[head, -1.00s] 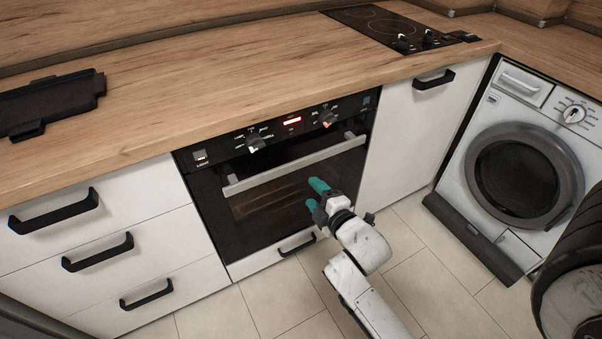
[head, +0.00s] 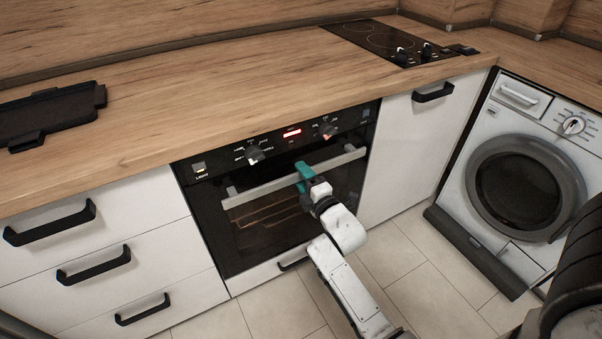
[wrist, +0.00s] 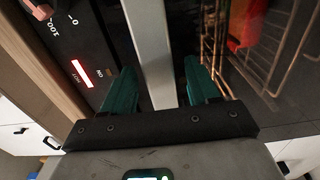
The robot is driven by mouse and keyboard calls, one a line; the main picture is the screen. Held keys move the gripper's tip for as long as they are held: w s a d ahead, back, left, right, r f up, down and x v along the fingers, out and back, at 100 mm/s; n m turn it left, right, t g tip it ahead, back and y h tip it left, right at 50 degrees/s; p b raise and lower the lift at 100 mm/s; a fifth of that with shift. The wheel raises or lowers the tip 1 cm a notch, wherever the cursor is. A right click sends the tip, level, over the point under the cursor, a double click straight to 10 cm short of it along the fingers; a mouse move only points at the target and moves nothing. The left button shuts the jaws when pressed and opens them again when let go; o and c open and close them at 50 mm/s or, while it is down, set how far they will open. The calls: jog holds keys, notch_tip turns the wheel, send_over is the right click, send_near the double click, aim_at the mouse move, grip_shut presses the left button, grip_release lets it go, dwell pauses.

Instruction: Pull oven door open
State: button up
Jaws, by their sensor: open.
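The oven door (head: 270,215) is dark glass, set in the white cabinets below the worktop; it looks shut. Its silver bar handle (head: 260,190) runs across the door's top. My gripper (head: 304,174) is at the handle, right of its middle. In the wrist view, the handle (wrist: 148,45) runs between the two teal fingers of my gripper (wrist: 162,90), with a gap on each side. The fingers are open and not clamped on it. Part of the handle is hidden behind the fingers in the head view.
The oven's control panel (head: 290,134) with knobs and a red display is just above the handle. White drawers (head: 100,235) with black handles stand left. A washing machine (head: 515,180) stands right. The tiled floor (head: 265,312) in front is clear.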

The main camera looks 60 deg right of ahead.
jog(key=shift+w+d, duration=0.3)
jog(key=shift+w, duration=0.25)
grip_shut()
dwell(0.4)
